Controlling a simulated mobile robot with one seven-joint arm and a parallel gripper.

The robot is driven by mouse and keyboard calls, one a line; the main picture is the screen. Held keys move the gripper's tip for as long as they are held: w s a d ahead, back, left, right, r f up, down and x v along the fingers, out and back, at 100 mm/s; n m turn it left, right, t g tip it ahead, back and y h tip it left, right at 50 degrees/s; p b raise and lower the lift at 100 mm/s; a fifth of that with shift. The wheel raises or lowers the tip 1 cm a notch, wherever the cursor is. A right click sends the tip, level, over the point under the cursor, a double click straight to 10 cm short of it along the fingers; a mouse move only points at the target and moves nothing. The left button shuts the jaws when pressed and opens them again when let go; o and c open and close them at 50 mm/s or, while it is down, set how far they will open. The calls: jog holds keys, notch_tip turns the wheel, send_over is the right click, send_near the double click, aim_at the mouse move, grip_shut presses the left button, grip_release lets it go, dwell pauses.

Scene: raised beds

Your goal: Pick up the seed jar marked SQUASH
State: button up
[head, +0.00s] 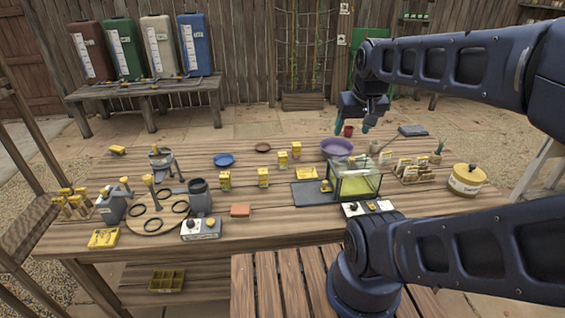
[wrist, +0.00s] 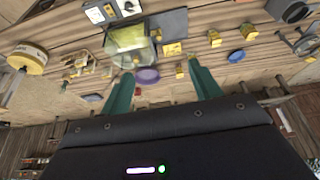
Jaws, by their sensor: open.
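Several small yellow-topped jars or packets stand mid-table, including a front-left one (head: 224,181), a front-middle one (head: 263,178) and two farther back (head: 283,160) (head: 297,150). Their labels are too small to read, so I cannot tell which is marked SQUASH. In the wrist view, similar yellow items (wrist: 214,38) (wrist: 248,30) show beyond my fingers. My gripper (head: 353,128) hangs above the back right of the table, near the purple bowl (head: 337,147). Its teal fingers (wrist: 162,85) are spread apart, with nothing held between them.
A glass tank (head: 356,184) stands at the table's middle right, with a yellow-lidded round tin (head: 466,180) farther right. A grey cup (head: 200,196) and black rings crowd the front left.

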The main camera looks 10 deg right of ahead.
jog(key=t, duration=0.1)
send_over(282, 154)
jog(key=s, duration=0.4)
notch_tip(282, 154, down, 27)
jog(key=shift+x, duration=5.65)
jog(key=shift+d, duration=0.15)
jog(key=c, duration=1.1)
jog(key=shift+r, duration=0.1)
